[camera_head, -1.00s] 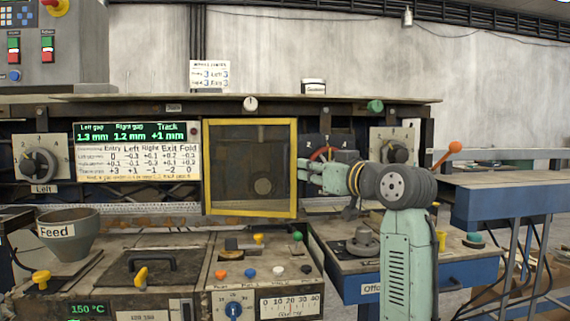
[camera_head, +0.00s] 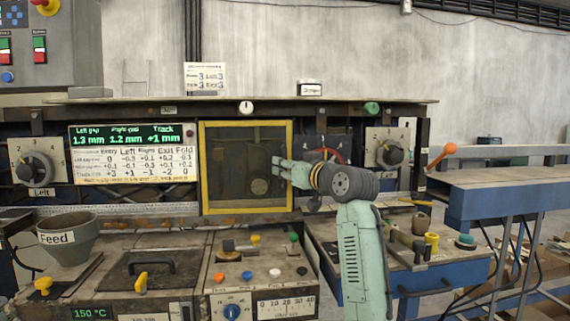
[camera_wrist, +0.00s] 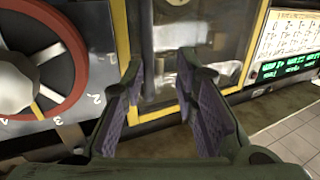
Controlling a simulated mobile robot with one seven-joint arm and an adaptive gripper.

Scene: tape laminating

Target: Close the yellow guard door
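The yellow guard door (camera_head: 245,212), a yellow frame around a dark see-through panel, is in the middle of the machine front in the head view. It looks nearly flat to the machine; whether it is fully shut cannot be told. My gripper (camera_head: 279,172) is at the door's right edge and overlaps its yellow post. In the wrist view my gripper (camera_wrist: 161,68) is open, its two purple-padded fingers apart with nothing clasped. The door's yellow frame (camera_wrist: 122,35) shows beyond the fingers, close to the left one. Contact with the frame cannot be made out.
A red handwheel (camera_wrist: 45,65) with a pale hub is left of the fingers in the wrist view. A display board (camera_head: 133,155) is left of the door in the head view. A control panel (camera_head: 262,275) with coloured knobs lies below the door.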

